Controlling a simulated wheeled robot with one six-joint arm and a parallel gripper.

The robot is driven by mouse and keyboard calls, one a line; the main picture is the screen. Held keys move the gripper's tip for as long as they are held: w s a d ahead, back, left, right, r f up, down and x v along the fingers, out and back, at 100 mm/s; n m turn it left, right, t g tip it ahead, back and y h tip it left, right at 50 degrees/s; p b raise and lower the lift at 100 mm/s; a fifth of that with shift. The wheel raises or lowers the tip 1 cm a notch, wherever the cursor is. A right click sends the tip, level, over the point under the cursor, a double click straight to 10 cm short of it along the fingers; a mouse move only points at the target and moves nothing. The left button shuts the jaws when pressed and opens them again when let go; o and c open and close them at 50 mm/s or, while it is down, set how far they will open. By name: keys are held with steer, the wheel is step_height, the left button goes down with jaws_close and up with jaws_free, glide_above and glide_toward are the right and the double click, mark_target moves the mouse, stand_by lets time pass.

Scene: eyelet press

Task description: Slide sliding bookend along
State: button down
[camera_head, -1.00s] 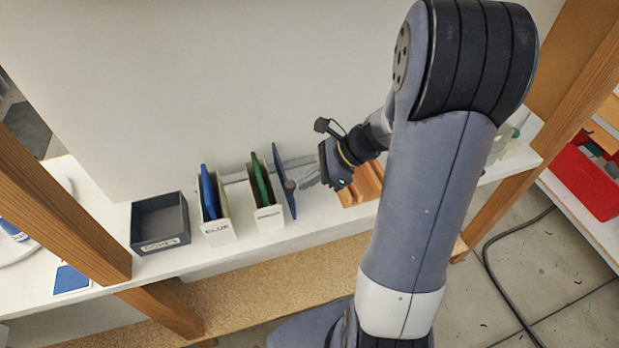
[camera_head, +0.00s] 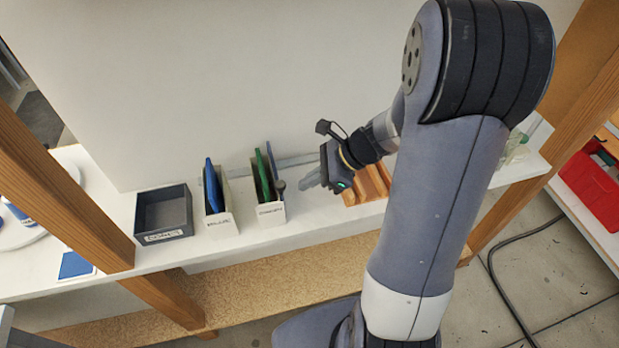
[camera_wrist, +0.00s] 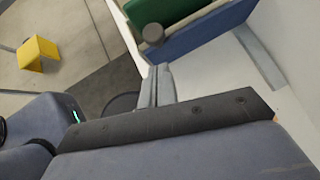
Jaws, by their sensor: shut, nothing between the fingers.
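The sliding bookend (camera_head: 274,163) is an upright blue plate with a dark round knob (camera_head: 279,185). It stands close against the right side of the green-filled white holder (camera_head: 270,213) on the shelf. In the wrist view the blue plate (camera_wrist: 205,32) and knob (camera_wrist: 153,34) show just ahead of my fingertips. My gripper (camera_head: 304,183) is shut and empty, just right of the knob. Its closed fingers (camera_wrist: 160,69) point at the knob in the wrist view; whether they touch it I cannot tell.
A grey rail (camera_head: 298,160) runs along the shelf's back by the white wall. Left stand a blue-filled white holder (camera_head: 220,226) and a dark open box (camera_head: 188,216). A wooden block (camera_head: 371,188) lies right of my gripper. The shelf (camera_head: 310,226) is bare in front.

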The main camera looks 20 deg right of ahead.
steer(key=v, duration=1.1)
steer(key=shift+d+f+b, duration=0.3)
steer(key=shift+d+f, duration=0.05)
steer(key=shift+d, duration=0.1)
steer(key=a+r+x, duration=0.2)
steer(key=x, duration=1.1)
steer(key=shift+w, duration=0.15)
steer(key=shift+r, duration=0.1)
